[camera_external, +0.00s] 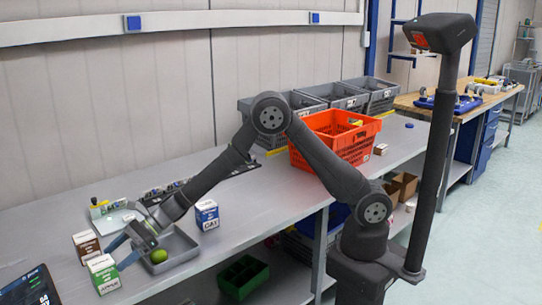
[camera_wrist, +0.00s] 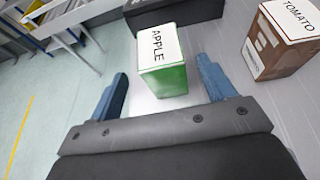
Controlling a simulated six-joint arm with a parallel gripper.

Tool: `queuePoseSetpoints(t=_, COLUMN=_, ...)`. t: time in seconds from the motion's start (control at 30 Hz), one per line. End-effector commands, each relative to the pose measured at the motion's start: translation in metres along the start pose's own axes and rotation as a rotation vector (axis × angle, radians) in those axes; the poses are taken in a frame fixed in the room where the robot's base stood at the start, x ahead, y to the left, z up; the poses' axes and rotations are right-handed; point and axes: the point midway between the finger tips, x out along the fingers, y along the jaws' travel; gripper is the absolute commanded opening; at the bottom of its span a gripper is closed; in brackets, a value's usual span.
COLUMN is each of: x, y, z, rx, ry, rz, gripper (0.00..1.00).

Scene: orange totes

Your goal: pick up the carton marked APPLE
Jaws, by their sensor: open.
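The carton marked APPLE (camera_wrist: 163,79) is green with a white top, upright on the grey bench. In the wrist view it stands in line with the gap between my fingertips. In the external view a green and white carton (camera_external: 103,275) at the front left appears to be the same one; its lettering is too small to read. My gripper (camera_wrist: 162,70) is open, with a blue finger to each side of the carton in the picture and visible gaps. In the external view my gripper (camera_external: 122,256) is low, just right of that carton. I cannot tell whether the fingertips reach around it.
A brown carton marked TOMATO (camera_wrist: 283,45) stands close by. A grey tray (camera_external: 178,260) holding a green round fruit (camera_external: 158,256) is under my wrist. A blue carton (camera_external: 207,214) stands behind the tray. An orange tote (camera_external: 335,137) is farther right.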

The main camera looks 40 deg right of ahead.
Motion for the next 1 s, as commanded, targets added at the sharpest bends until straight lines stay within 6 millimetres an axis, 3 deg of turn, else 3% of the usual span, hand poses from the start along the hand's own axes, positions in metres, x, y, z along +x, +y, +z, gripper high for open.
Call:
queuePoseSetpoints(t=0.23, x=0.018, y=0.0, z=-0.001, rx=-0.001, ry=0.0, rz=0.001, gripper=0.75)
queuePoseSetpoints(t=0.5, x=0.055, y=-0.002, z=-0.001, rx=-0.001, ry=0.0, rz=0.0, gripper=0.75)
queuePoseSetpoints(t=0.8, x=0.06, y=-0.002, z=0.0, rx=0.0, ry=0.0, rz=-0.001, gripper=0.75)
queuePoseSetpoints(t=0.83, x=0.06, y=-0.002, z=0.0, rx=0.0, ry=0.0, rz=-0.001, gripper=0.73)
queuePoseSetpoints(t=1.0, x=0.06, y=-0.002, z=0.0, rx=0.0, ry=0.0, rz=-0.001, gripper=0.4)
